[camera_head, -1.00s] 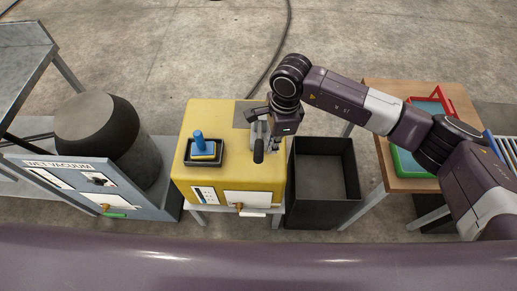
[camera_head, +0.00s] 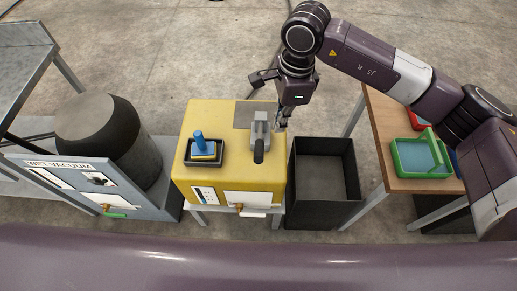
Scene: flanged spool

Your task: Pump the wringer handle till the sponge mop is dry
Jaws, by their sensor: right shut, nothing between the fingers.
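The yellow wringer box (camera_head: 232,178) stands on a low stand at the middle. On its top right is a grey lever handle (camera_head: 260,130) with a dark knob pointing toward me. A blue sponge mop (camera_head: 199,142) with an upright grip stands in a black tray (camera_head: 190,163) on the box's top left. My right gripper (camera_head: 281,120) is shut and empty, just right of the handle near the box's back right edge. Whether its fingertips touch the box or handle I cannot tell. My left gripper is out of view.
An empty black bin (camera_head: 323,205) stands right of the box. A wooden table (camera_head: 400,183) with green (camera_head: 420,158) and red trays (camera_head: 413,121) is farther right. A wet vacuum (camera_head: 70,176) with a dark drum (camera_head: 105,135) stands left. The floor behind is clear.

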